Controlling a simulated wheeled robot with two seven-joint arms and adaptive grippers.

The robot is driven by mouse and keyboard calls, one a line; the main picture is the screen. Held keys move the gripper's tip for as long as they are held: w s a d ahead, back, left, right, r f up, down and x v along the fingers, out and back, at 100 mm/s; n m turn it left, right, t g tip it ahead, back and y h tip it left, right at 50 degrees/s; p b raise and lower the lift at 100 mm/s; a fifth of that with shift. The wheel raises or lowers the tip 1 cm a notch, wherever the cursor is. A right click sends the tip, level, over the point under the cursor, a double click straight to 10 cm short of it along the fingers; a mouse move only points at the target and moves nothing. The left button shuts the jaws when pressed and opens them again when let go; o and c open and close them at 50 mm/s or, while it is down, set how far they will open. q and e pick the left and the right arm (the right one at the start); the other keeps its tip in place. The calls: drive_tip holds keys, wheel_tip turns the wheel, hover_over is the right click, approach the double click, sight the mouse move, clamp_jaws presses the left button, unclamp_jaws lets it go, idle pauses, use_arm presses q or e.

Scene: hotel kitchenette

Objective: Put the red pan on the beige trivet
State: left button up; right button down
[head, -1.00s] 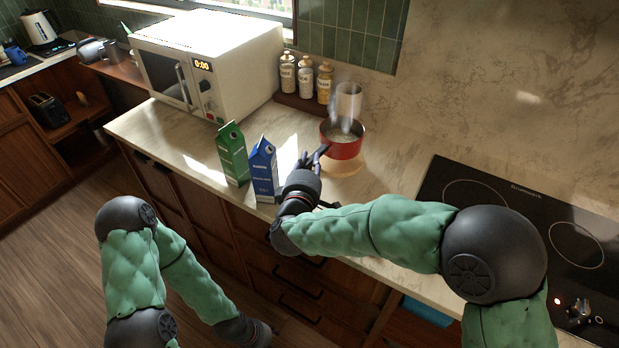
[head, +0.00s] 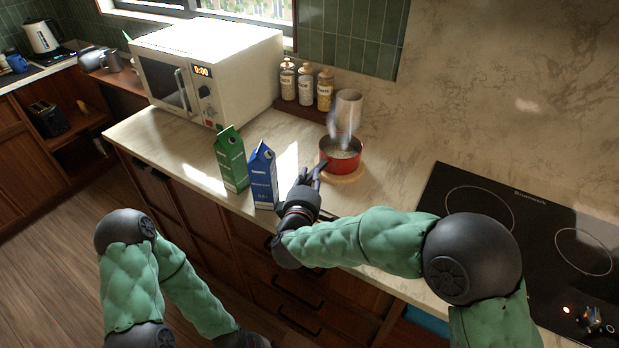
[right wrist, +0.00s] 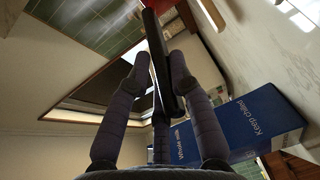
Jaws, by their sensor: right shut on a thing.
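The red pan (head: 340,157), with pale steaming contents, is over the beige trivet (head: 346,179) on the counter. The trivet's front rim shows below the pan, and I cannot tell whether they touch. The pan looks upright. My right gripper (head: 313,177) is shut on the pan's black handle, at the pan's front left. In the right wrist view, the fingers (right wrist: 158,76) close around the dark handle (right wrist: 159,50). My left arm hangs low at the left, its gripper out of the picture.
A blue carton (head: 263,177) and a green carton (head: 231,160) stand just left of my right gripper. Several bottles (head: 306,86) and a beige cylinder (head: 348,108) stand behind the pan. A white microwave (head: 208,72) is at left, a black cooktop (head: 490,235) at right.

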drive_tip(key=c, duration=1.1)
unclamp_jaws()
drive_tip(key=shift+r, duration=0.15)
drive_tip(key=p+v, duration=0.4)
drive_tip(key=v, duration=0.8)
drive_tip(key=shift+s, duration=0.1)
